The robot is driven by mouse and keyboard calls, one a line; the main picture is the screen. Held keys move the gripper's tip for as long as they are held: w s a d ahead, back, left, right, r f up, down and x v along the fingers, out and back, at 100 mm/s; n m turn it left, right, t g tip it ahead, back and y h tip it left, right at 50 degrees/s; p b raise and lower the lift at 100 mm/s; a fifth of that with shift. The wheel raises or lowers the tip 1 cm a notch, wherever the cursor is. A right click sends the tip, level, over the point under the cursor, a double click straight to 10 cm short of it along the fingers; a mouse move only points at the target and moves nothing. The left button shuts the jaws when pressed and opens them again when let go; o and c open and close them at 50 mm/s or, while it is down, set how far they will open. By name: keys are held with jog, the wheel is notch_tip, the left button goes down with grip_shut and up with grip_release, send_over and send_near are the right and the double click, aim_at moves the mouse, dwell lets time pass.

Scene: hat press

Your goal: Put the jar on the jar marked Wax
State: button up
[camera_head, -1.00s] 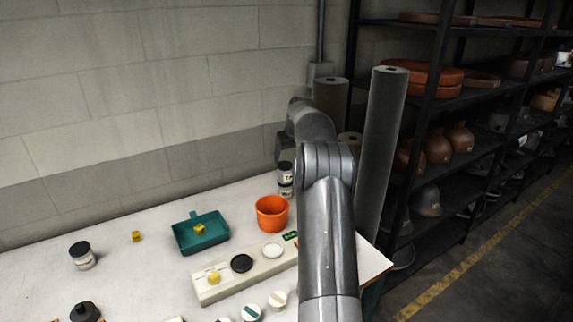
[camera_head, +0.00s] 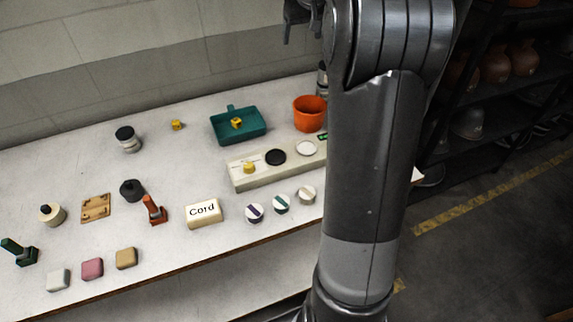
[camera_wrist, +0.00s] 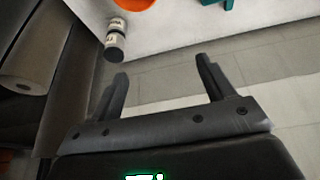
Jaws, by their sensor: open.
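A white jar with a black lid (camera_head: 128,139) stands upright alone at the back left of the table; its label is too small to read. By the orange bucket, two labelled jars appear stacked; my arm partly hides this stack (camera_head: 322,78) in the head view. In the wrist view an upper jar (camera_wrist: 114,42) with a dark lid and a lower jar (camera_wrist: 118,25) show, and I cannot read "Wax" on either. My gripper (camera_wrist: 163,72) is open and empty, apart from the jars. In the head view it is partly visible at the top edge.
The orange bucket (camera_head: 310,113), teal tray (camera_head: 252,127) and long pale block (camera_head: 243,178) occupy the table's right half. Several small items, including the Cord box (camera_head: 203,213), lie along the front. Shelves (camera_head: 460,90) stand at right. Table around the left jar is mostly clear.

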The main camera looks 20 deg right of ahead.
jog(key=s+a+r, duration=0.2)
jog(key=s+a, duration=1.2)
jog(key=s, duration=0.4)
jog(key=s+a+f, duration=0.3)
jog(key=s+f, duration=0.1)
jog(key=s, duration=0.5)
jog(key=s+a+f+t, duration=0.1)
jog(key=s+a+f, duration=0.2)
jog(key=s, duration=0.6)
jog(key=shift+s+f, duration=0.4)
jog(key=shift+f, duration=0.35)
jog(key=shift+o, duration=0.2)
